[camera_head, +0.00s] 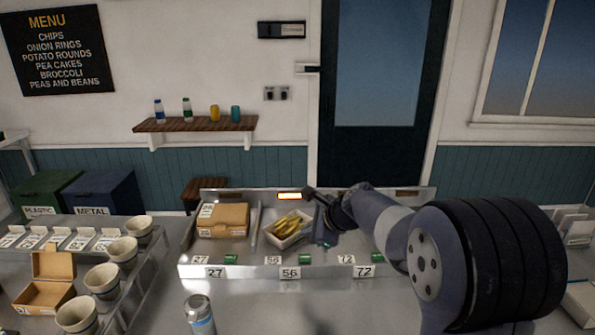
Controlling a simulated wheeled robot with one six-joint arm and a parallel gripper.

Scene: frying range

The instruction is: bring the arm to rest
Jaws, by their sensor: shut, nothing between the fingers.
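My arm reaches in from the right and crosses above the right part of the frying range (330,271). My gripper (312,192) is at the arm's far end, over the back of the range near a small lit orange panel. It looks small and dark, with nothing seen in it, and it is shut. Below and left of it, a white tray of yellow chips (287,228) sits in the range's middle. My arm's links hide part of the range's right section.
A cardboard box (222,219) sits in the range's left section. A can (199,314) stands on the front counter. Several cups, one of them here (102,280), and an open box (50,283) stand at left. The counter front of the range's middle looks clear.

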